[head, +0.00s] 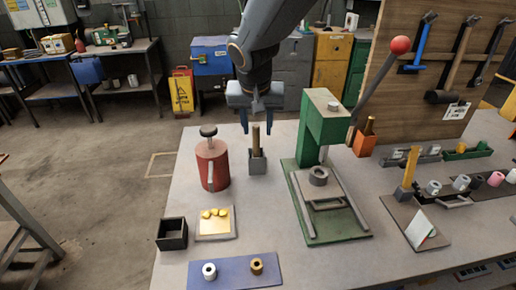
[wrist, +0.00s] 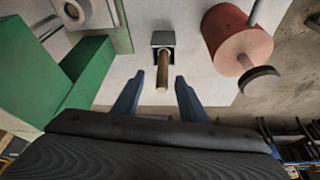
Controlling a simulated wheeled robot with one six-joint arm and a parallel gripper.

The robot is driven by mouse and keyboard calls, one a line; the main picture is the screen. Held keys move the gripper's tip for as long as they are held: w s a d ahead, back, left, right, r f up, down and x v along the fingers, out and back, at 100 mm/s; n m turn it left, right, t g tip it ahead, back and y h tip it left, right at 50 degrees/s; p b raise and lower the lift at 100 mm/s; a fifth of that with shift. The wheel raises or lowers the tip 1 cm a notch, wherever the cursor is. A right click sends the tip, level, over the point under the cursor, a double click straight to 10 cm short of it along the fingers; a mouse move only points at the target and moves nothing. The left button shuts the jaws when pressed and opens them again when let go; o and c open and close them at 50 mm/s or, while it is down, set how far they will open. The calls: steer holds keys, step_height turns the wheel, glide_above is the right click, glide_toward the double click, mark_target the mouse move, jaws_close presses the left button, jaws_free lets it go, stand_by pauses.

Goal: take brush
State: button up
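A brown wooden handle, which looks like the brush (head: 256,138), stands upright in a small grey square holder (head: 257,165) on the workbench. Its lower end is hidden inside the holder. The wrist view also shows the handle (wrist: 162,70) and the grey holder (wrist: 163,39). My gripper (head: 257,130) is above the holder, pointing down, with its two blue fingers apart. In the wrist view my gripper (wrist: 160,78) has one finger on each side of the handle's top end, with a visible gap on both sides.
A red can with a dark knob (head: 211,165) stands left of the holder. A green press (head: 322,135) with a red-balled lever stands to the right. A black open box (head: 172,233), a tray with yellow pieces (head: 215,234) and a blue mat (head: 234,279) lie nearer the front.

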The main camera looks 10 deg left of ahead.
mark_target(256, 134)
steer(key=shift+a+p+x, duration=0.15)
steer(key=shift+p+x, duration=0.4)
steer(key=shift+x, duration=1.2)
steer(key=shift+a+p+x, duration=0.15)
steer(key=shift+p+x, duration=0.35)
steer(key=shift+x, duration=1.25)
steer(key=shift+c, duration=0.5)
jaws_close()
